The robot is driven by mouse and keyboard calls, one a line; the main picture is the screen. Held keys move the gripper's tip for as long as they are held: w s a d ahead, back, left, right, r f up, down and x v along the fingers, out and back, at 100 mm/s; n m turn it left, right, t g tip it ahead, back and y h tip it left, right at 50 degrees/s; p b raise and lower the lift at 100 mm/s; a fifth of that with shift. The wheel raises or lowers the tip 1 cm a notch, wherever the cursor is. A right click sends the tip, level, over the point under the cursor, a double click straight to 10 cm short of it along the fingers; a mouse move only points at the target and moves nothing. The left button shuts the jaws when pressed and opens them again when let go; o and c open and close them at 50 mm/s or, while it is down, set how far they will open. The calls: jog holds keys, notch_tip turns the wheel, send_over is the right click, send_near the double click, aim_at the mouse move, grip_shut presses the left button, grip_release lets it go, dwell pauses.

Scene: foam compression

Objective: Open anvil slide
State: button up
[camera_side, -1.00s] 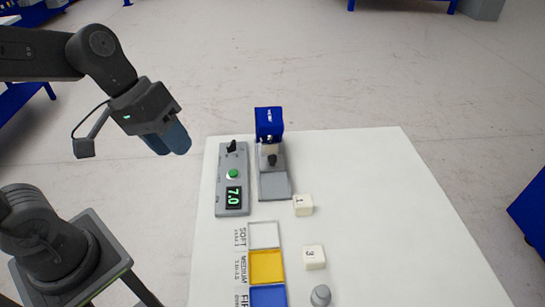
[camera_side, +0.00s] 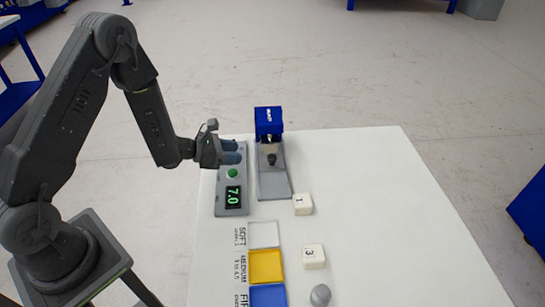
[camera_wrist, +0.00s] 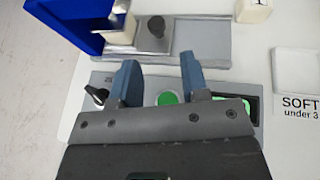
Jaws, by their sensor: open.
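The anvil slide is a pale plate (camera_wrist: 145,42) with a dark knob (camera_wrist: 157,27), on a grey rail (camera_wrist: 205,42). In the side view the knob (camera_side: 271,159) is close in front of the blue press head (camera_side: 268,122), at the rail's far end. A whitish block (camera_wrist: 118,25) sits on the plate beside the blue press; part of it is hidden. My gripper (camera_side: 232,152) is open and empty over the far half of the grey control panel (camera_side: 231,208), left of the knob and apart from it. In the wrist view my gripper's fingers (camera_wrist: 160,80) point toward the rail.
The panel has a green button (camera_side: 232,173), a black switch (camera_wrist: 97,94) and a display (camera_side: 233,197) reading 7.0. White blocks marked 1 (camera_side: 303,204) and 3 (camera_side: 314,256), a grey weight (camera_side: 320,295), and white, yellow and blue trays stand nearer. The table's right side is clear.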

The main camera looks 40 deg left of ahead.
aim_at(271, 156)
jog(key=shift+a+f+n, duration=0.3)
jog(key=shift+f, duration=0.2)
jog(key=shift+w+d+f+y, duration=0.1)
jog(key=shift+w+y, duration=0.15)
jog(key=shift+y, duration=0.05)
jog(key=x, duration=1.3)
jog(key=shift+d, duration=0.1)
grip_shut()
